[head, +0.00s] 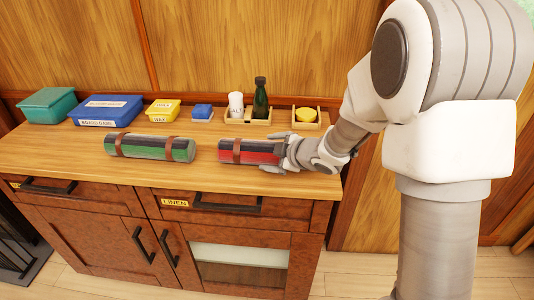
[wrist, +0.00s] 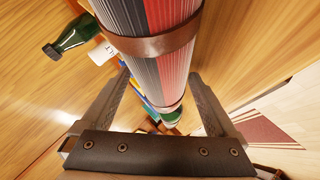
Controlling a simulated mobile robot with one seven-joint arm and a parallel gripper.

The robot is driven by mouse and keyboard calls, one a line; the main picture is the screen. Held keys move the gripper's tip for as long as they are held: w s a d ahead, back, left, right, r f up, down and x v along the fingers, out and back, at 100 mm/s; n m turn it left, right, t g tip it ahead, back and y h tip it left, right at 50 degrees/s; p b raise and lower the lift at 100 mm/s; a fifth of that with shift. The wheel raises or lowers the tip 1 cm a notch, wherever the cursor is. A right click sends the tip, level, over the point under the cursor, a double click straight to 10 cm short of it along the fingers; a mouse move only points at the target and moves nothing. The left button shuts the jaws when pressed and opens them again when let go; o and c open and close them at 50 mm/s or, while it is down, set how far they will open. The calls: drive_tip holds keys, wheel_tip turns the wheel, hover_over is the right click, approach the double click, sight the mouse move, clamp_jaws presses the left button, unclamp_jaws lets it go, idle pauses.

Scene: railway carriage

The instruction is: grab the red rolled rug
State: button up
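The red rolled rug (head: 250,151), red and dark grey with brown straps, lies on its side on the wooden counter (head: 70,150). In the wrist view the rug (wrist: 165,75) runs down from the top edge between my two fingers. My gripper (head: 279,152) is at the rug's right end in the head view. In the wrist view my gripper (wrist: 160,80) has its fingers wide apart, one on each side of the rug. I see no clear contact, and the fingertips' depth against the rug is hard to tell.
A green rolled rug (head: 150,148) lies to the left. The counter's front strip is clear.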

drive_tip(key=c, duration=1.2)
drive_tip(key=shift+c, duration=0.8)
drive_tip(key=shift+r, duration=0.15)
